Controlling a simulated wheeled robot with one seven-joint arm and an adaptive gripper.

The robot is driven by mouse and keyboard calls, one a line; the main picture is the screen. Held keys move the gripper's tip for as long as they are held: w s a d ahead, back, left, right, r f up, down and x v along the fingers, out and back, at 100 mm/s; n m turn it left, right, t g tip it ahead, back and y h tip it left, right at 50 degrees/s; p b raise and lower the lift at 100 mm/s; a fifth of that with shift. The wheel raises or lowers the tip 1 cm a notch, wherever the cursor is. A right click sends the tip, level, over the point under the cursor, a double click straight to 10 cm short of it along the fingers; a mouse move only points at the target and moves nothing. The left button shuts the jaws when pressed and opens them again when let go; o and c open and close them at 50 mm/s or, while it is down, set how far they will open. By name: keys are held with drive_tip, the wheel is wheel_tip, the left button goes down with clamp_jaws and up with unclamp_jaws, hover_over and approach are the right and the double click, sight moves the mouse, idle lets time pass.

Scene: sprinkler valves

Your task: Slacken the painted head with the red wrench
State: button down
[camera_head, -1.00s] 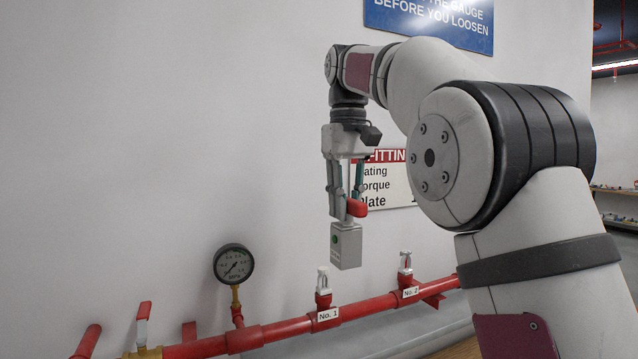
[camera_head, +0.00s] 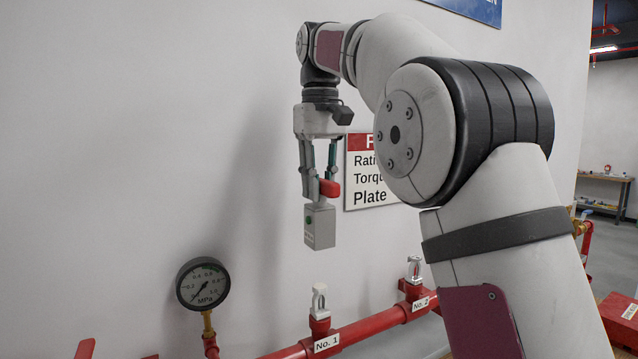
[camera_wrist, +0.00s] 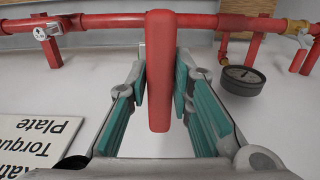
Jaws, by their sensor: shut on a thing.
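My gripper (camera_head: 318,188) is shut on the red wrench (camera_head: 329,188), whose red part is between the fingers. A grey box-shaped end with a green dot hangs below them. In the wrist view the wrench (camera_wrist: 160,70) is a long red bar between the teal finger pads. Two sprinkler heads stand upright on the red pipe: the No. 1 head (camera_head: 319,299), pale and silvery, and the No. 2 head (camera_head: 414,267), farther right. Both are below the wrench and apart from it. I cannot tell which head is painted. The No. 2 head also shows in the wrist view (camera_wrist: 47,30).
A pressure gauge (camera_head: 203,284) stands left of the heads, its needle at lower left. It also shows in the wrist view (camera_wrist: 243,79). A white sign (camera_head: 367,185) is on the wall behind my arm. The air between wrench and pipe is clear.

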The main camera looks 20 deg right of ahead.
sight(320, 205)
drive_tip(key=shift+f, duration=3.45)
drive_tip(key=shift+f, duration=0.15)
drive_tip(key=shift+f, duration=3.55)
drive_tip(key=n, duration=0.5)
drive_tip(key=shift+n, duration=0.4)
drive_tip(key=n, duration=0.5)
drive_tip(key=shift+n, duration=0.4)
drive_tip(key=shift+m, duration=0.4)
